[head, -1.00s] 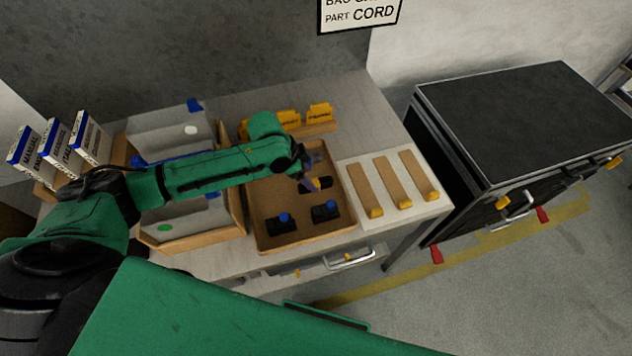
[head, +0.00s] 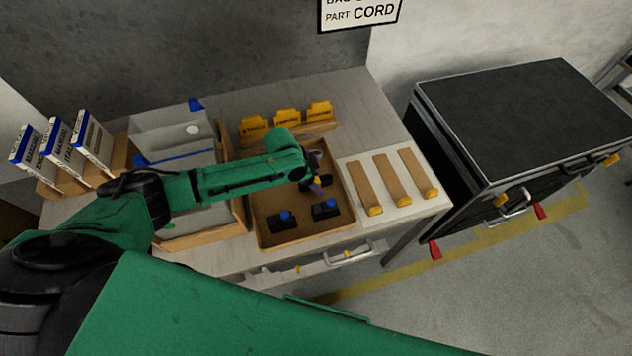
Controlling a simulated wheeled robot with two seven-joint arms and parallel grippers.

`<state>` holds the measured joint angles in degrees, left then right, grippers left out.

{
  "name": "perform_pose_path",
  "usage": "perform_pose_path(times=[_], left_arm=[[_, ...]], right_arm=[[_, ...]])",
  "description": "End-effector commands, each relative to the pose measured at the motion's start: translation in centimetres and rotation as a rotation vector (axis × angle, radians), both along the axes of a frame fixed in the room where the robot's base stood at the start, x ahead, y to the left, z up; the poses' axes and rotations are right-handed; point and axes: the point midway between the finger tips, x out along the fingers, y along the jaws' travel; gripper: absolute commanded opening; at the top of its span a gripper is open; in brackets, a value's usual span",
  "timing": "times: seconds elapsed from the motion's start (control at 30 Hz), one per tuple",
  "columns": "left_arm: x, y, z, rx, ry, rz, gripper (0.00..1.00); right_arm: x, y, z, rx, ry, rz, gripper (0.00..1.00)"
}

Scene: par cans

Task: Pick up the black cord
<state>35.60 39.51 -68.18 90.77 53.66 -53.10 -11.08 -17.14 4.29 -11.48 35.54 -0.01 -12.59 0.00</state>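The wooden tray (head: 258,222) on the table holds black cord bundles with blue tops. One black cord (head: 283,222) lies at the front left of the tray and another (head: 325,209) at the front right. A further dark piece (head: 326,180) lies at the back right, mostly hidden by my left gripper (head: 315,187). My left gripper points down into the tray over that dark piece. Its fingers are small and partly covered by the wrist, so I cannot tell whether they are open or touching it. My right gripper is not in view.
A white board (head: 350,158) with several brown strips lies right of the tray. Yellow cards (head: 287,117) stand in a wooden holder behind it. A bin (head: 172,130) is left, beside white booklets (head: 90,139). A dark cabinet (head: 520,115) stands at the right.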

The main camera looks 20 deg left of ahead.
Motion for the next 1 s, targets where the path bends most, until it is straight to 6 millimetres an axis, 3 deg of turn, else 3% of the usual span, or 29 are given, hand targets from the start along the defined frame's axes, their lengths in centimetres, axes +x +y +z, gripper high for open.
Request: perform_pose_path(times=[0.03, 0.17, 0.2, 0.47, 0.67, 0.77, 1.0], left_arm=[[0.0, 0.0, 0.0, 0.000, 0.000, 0.000, 0.53], [0.0, 0.0, 0.0, 0.000, 0.000, 0.000, 0.04], [0.0, 0.0, 0.0, 0.000, 0.000, 0.000, 0.00], [0.1, 0.0, 0.1, 0.000, -0.001, 0.000, 0.00], [0.1, 0.0, 2.0, -0.002, -0.004, 0.000, 0.00], [0.2, 0.0, 4.6, -0.003, -0.006, -0.001, 0.00], [0.2, 0.0, 13.8, -0.002, -0.010, -0.001, 0.00]], right_arm=[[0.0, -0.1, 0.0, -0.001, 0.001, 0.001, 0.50], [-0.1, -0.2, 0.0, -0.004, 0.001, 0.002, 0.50], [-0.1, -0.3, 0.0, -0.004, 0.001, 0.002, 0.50], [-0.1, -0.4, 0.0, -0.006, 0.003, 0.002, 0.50], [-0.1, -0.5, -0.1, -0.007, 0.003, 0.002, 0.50], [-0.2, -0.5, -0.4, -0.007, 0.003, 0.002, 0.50], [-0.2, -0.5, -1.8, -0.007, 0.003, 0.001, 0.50]])
